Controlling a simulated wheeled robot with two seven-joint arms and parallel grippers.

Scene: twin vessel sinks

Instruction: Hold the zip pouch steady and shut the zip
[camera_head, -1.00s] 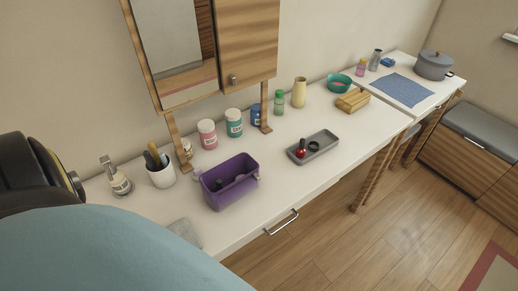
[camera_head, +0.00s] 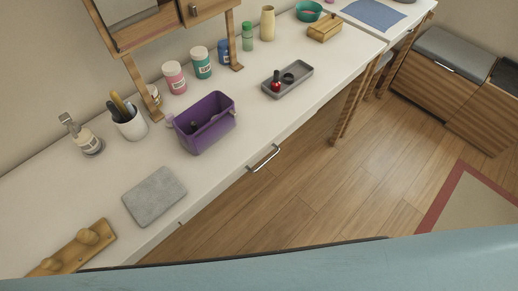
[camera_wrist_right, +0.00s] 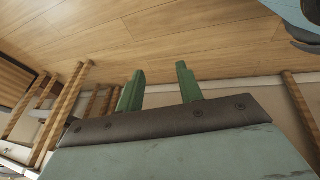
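I cannot make out a zip pouch for certain. A flat grey rectangular piece (camera_head: 155,196) lies on the white counter near its front edge in the head view; no zip shows on it, and it may be a cloth. My right gripper (camera_wrist_right: 160,70) shows in the right wrist view with its two green fingers apart and nothing between them. The wooden floor is behind the fingers. My left gripper is in neither view.
The white counter (camera_head: 220,170) holds a purple bin (camera_head: 205,136), a brush cup (camera_head: 130,124), a pump bottle (camera_head: 86,139), several jars, a grey tray (camera_head: 298,82) and a wooden peg board (camera_head: 75,250). A drawer handle (camera_head: 264,158) sticks out in front. Counter around the grey piece is clear.

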